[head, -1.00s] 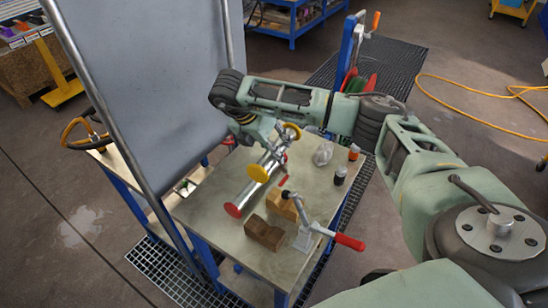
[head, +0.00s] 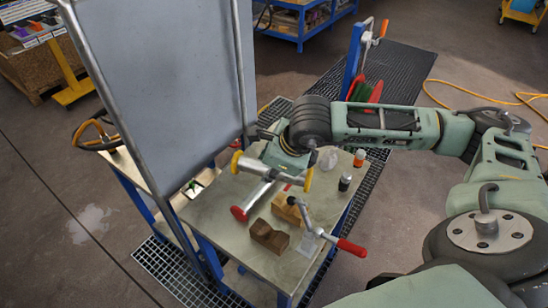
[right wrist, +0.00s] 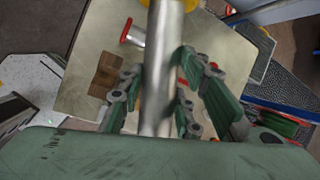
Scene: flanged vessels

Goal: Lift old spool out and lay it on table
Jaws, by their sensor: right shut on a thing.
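A metal spool with yellow end flanges (head: 271,172) is held above the table (head: 215,213) in the head view, its tube running left to right. My right gripper (head: 280,167) is shut around the tube, with its arm coming in from the right. In the right wrist view the bare metal tube (right wrist: 163,60) lies between the fingers (right wrist: 158,100), with a yellow flange at the top edge. A second tube with a red flange (head: 239,213) is on the table below, partly hidden by the held spool. My left gripper is not in view.
Two notched wooden blocks (head: 269,236) sit near the front of the table, beside a metal clamp with a red handle (head: 350,247). Small dark and orange-capped bottles (head: 344,182) stand at the right. A large grey panel (head: 165,90) rises along the left side.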

